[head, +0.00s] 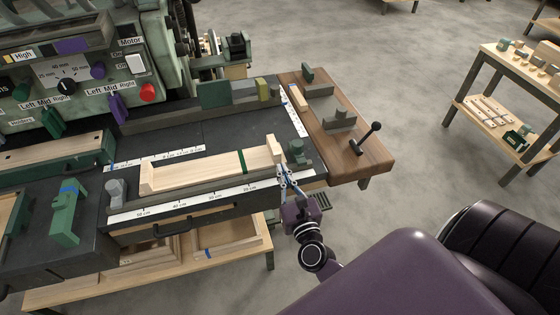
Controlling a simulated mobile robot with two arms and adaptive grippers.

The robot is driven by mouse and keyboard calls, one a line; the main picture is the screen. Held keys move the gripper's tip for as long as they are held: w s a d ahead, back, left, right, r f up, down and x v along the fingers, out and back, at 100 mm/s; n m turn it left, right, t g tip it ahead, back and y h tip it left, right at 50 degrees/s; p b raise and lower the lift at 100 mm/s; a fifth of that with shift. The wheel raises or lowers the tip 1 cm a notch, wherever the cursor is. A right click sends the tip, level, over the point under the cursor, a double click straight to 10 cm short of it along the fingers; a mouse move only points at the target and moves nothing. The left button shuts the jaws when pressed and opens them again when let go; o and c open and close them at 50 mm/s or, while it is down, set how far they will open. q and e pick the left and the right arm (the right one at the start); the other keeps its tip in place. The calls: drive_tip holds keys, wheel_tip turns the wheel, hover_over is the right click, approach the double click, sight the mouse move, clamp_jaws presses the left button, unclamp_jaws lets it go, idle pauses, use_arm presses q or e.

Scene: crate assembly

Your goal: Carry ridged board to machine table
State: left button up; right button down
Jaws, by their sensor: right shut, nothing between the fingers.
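A light wooden board with a raised ridge at each end, the ridged board (205,169), lies flat on the dark machine table (195,138). A thin green strip crosses it near its right end. My right gripper (283,172) is at the board's right end, close to its ridge. Its fingers look shut with nothing held. I cannot tell whether they touch the board. My left gripper is not in view.
A front fence with a ruler (180,208) runs along the board. A green stop (297,152) stands just right of it. A brown side table (345,150) with a black lever (369,137) adjoins on the right. A machine control panel (70,80) stands at the back left.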

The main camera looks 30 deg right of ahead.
sight(277, 158)
drive_tip(key=shift+x, duration=1.45)
